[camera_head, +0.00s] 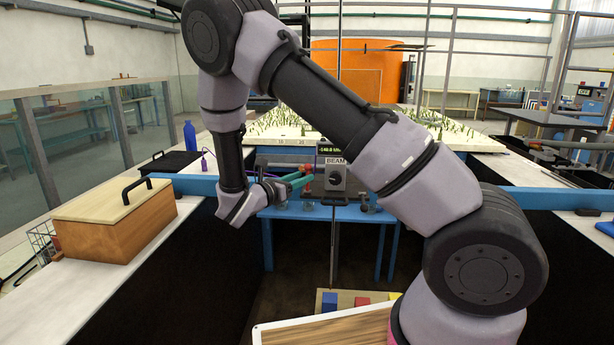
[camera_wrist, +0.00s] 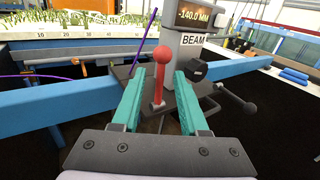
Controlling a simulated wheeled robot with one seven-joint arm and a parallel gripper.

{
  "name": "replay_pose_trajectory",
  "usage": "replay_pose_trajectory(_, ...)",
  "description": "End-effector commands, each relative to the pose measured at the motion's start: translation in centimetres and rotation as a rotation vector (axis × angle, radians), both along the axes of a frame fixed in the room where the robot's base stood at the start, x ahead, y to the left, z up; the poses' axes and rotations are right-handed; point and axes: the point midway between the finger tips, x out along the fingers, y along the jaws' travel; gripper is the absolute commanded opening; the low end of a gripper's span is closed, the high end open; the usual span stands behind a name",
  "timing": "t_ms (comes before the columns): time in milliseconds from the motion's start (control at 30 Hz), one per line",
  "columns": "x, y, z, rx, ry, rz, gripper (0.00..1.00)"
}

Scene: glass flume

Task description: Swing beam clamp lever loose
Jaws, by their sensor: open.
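The beam unit (camera_wrist: 187,55) is a grey post marked BEAM with a display reading -140.0 MM; it also shows in the head view (camera_head: 337,178). In the wrist view a red lever (camera_wrist: 159,78) with a ball top stands upright in front of the post. My gripper (camera_wrist: 160,85) is open, its teal fingers on either side of the lever with gaps visible; whether the ball is at fingertip depth is unclear. In the head view my gripper (camera_head: 308,180) reaches the unit's left side. A black knob (camera_wrist: 190,72) and a black ball-ended handle (camera_wrist: 249,108) are to the lever's right.
A blue beam (camera_wrist: 80,95) crosses the flume under the unit. A purple cord (camera_wrist: 145,40) rises left of the lever. A wooden box (camera_head: 115,222) with a black handle sits on the left ledge. Colored blocks (camera_head: 330,300) lie low in front.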

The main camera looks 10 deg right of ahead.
Motion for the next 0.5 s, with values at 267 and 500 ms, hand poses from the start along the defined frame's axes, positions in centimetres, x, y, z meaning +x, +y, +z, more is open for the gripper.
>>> replay_pose_trajectory(267,1.9,-2.4,0.0,0.001,0.001,-0.001,0.43)
replay_pose_trajectory(500,2.1,-2.6,0.0,0.001,0.000,0.000,0.43)
